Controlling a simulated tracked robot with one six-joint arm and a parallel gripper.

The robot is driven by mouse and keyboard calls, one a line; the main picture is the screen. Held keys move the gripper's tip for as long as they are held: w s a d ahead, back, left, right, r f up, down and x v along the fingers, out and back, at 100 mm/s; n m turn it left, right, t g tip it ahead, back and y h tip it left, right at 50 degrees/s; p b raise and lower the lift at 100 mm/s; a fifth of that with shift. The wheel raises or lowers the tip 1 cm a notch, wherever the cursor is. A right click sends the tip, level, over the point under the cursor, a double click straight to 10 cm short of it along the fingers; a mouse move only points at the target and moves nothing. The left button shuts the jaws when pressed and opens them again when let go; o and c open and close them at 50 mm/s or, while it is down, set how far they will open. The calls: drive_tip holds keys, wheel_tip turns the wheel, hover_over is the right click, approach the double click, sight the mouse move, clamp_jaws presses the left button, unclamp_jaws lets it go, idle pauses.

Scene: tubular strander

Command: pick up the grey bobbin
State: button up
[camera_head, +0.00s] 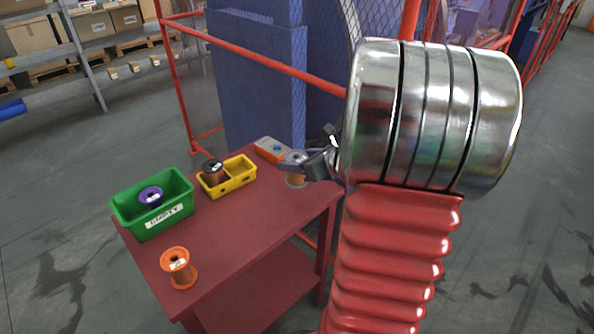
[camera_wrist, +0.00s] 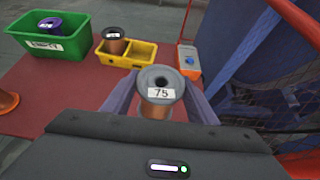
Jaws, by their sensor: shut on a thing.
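The grey bobbin (camera_wrist: 160,84) has a grey flange with a white label reading 75 and copper-coloured wire below it. In the wrist view it sits between the two jaws of my gripper (camera_wrist: 158,102). In the head view the grey bobbin (camera_head: 296,182) is at the right back part of the red table, with my gripper (camera_head: 299,163) shut on it. Whether its bottom touches the table I cannot tell. The jaws hide part of its sides.
A green bin (camera_head: 152,206) marked EMPTY holds a purple bobbin (camera_head: 151,197). A yellow tray (camera_head: 230,177) holds a dark bobbin (camera_head: 213,171) in its left compartment. An orange bobbin (camera_head: 179,268) stands at the table's front. A grey-orange device (camera_head: 272,150) lies behind, near red fencing.

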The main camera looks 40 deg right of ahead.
drive_tip(key=shift+r, duration=0.7)
drive_tip(key=shift+w, duration=0.1)
drive_tip(key=w+a+r+n+y, duration=0.1)
drive_tip(key=w+a+r, duration=0.1)
drive_tip(key=w+a, duration=0.4)
drive_tip(key=w+a+r+n+y, duration=0.1)
drive_tip(key=w+a, duration=0.4)
drive_tip(key=a, duration=1)
drive_tip(key=w+a+r+n+y, duration=0.1)
drive_tip(key=w+a+r, duration=0.1)
drive_tip(key=w+a, duration=0.4)
drive_tip(key=a, duration=0.4)
drive_tip(key=shift+w+a+r, duration=0.3)
drive_tip(key=shift+a+r, duration=0.05)
drive_tip(key=shift+r, duration=0.05)
